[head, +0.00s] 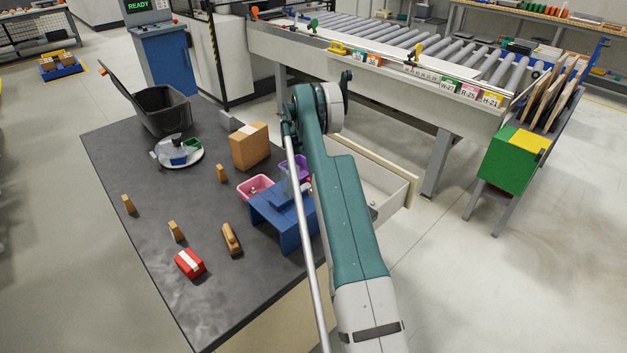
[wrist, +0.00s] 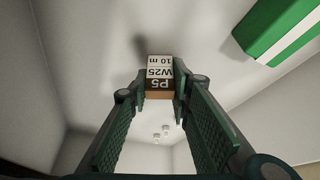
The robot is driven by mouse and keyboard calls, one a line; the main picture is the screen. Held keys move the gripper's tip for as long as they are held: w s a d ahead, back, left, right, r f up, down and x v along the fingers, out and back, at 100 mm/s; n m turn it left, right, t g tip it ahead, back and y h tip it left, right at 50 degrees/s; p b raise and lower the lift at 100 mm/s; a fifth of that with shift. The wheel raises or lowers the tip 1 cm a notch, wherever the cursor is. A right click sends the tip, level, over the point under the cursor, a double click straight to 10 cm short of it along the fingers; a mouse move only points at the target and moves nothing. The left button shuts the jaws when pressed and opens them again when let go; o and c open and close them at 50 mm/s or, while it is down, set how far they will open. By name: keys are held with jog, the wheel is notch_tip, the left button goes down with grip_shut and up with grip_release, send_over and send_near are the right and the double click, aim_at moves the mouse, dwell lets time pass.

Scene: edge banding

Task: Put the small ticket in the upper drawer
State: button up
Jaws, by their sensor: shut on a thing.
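The small ticket (wrist: 160,72), a small block with a white label reading "P5 W25 10 m" and a dark band, is between the fingertips of my gripper (wrist: 158,92) in the wrist view. My gripper is shut on it. Pale drawer walls and floor (wrist: 85,50) surround it, and a shadow lies on the floor close by. Whether the ticket touches the floor I cannot tell. In the head view the open drawer (head: 385,188) sticks out at the table's right side. My arm hides part of it, and my gripper and the ticket are hidden there.
A green and white striped object (wrist: 280,28) lies in the drawer at upper right. On the dark table (head: 130,235) are a blue stand (head: 272,215), a pink bin (head: 254,187), a cardboard box (head: 249,146), a black bin (head: 162,110) and a red block (head: 189,263).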

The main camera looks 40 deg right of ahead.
jog(key=shift+f, duration=0.15)
jog(key=o, duration=0.7)
jog(key=p+v, duration=0.2)
jog(key=v, duration=1)
jog(key=shift+r, duration=0.2)
